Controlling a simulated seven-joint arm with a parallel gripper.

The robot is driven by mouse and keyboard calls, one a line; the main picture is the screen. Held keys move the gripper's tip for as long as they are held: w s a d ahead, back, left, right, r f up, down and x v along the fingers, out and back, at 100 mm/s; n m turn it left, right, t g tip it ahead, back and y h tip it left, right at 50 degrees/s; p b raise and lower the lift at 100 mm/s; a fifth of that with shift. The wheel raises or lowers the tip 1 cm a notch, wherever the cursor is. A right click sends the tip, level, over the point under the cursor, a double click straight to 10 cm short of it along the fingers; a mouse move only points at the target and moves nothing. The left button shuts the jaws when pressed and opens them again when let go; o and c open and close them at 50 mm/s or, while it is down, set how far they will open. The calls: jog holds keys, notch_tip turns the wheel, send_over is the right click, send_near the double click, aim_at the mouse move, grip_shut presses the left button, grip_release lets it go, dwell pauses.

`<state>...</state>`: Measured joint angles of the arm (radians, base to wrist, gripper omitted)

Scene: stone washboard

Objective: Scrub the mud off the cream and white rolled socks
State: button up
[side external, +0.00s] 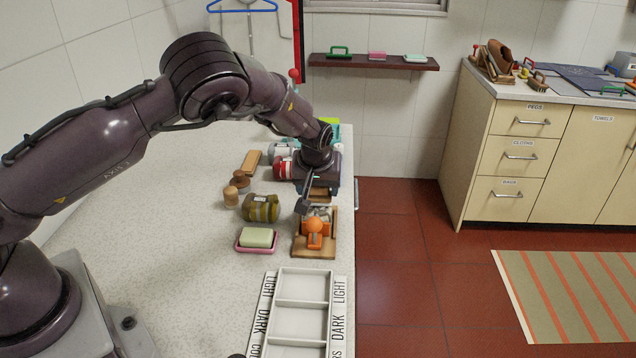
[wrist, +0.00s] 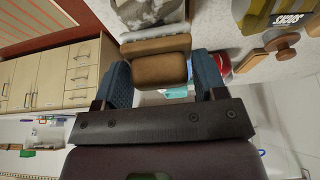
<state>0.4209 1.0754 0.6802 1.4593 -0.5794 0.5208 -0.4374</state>
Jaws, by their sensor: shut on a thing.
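My gripper (side external: 318,190) is over the far end of the wooden washboard (side external: 300,252). In the wrist view, its blue fingers (wrist: 162,78) are shut on a brown wooden block (wrist: 160,70), which looks like a brush. A paler strip lies just beyond it; whether this is bristles or board I cannot tell. A greyish, blotched bundle (wrist: 150,12) lies past the block, apparently the rolled socks on the board. In the side view the bundle is small and partly hidden behind an orange part (side external: 314,230). I cannot tell whether the block touches it.
An olive roll (side external: 262,208) with a label, a red roll (side external: 284,168) and a pale roll (side external: 276,150) lie left of the board. A soap (side external: 257,237) sits in a pink dish. A white tray (side external: 300,303) marked LIGHT and DARK is in front. The counter's right edge is close.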

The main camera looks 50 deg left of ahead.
aim_at(317, 203)
jog(key=shift+s+d, duration=1.1)
jog(key=shift+w+a, duration=1.8)
jog(key=shift+a, duration=0.05)
notch_tip(317, 203, up, 8)
jog(key=shift+s+d+r, duration=0.1)
jog(key=shift+d, duration=0.05)
